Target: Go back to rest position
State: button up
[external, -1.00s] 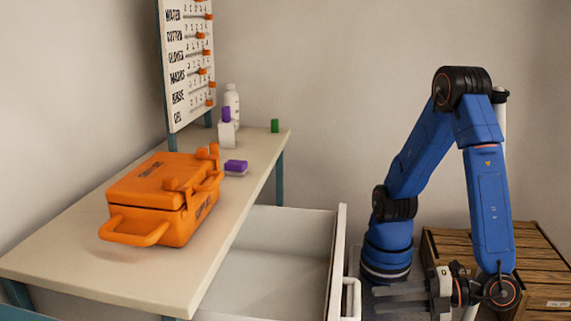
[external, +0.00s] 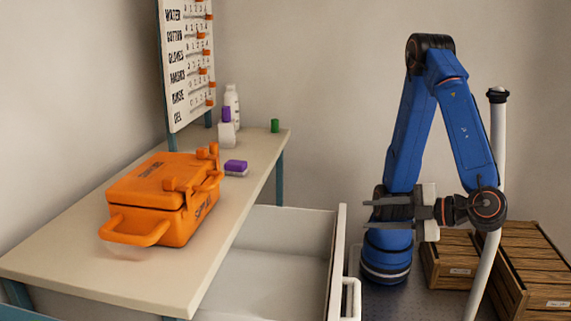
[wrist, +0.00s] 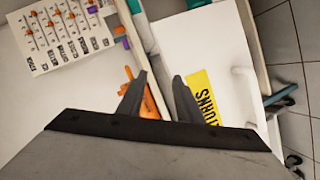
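My gripper (external: 370,212) points left in the external view, held level in front of my blue arm. It is clear of the desk and to the right of the open drawer (external: 275,280). In the wrist view my gripper (wrist: 160,78) shows two dark fingers spread apart with nothing between them. My arm is folded, with its elbow high and its forearm slanting down to the right.
A slider board (external: 187,65) stands above. Wooden crates (external: 540,265) stand at right. A yellow label (wrist: 202,95) shows in the wrist view.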

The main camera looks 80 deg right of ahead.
jog(key=w+d+m+g, duration=0.1)
jog(key=w+d, duration=0.1)
jog(key=d, duration=0.1)
jog(key=w+d+r+g+h, duration=0.1)
jog(key=w+d, duration=0.2)
jog(key=w+d+r+m+g+h, duration=0.1)
jog(key=w+d, duration=0.1)
jog(key=d, duration=0.1)
jog(key=shift+w+d+r+m+g, duration=0.1)
jog(key=shift+w+d+m+g, duration=0.2)
jog(key=shift+d, duration=0.05)
jog(key=w+d+f+m+g, duration=0.15)
jog(key=w+d+g, duration=0.25)
jog(key=d, duration=0.7)
jog(key=w+d+f+m+g, duration=0.1)
jog(key=w+d+f+g, duration=0.15)
jog(key=d, duration=0.75)
jog(key=s+d+f+m+y, duration=0.1)
jog(key=d+m+y, duration=0.1)
jog(key=d, duration=0.5)
jog(key=s+d+f+m+y, duration=0.1)
jog(key=d+y, duration=0.3)
jog(key=d, duration=0.4)
jog(key=shift+s+d+f+m+t, duration=0.15)
jog(key=shift+s+m+t, duration=0.2)
jog(key=shift+s+m, duration=0.3)
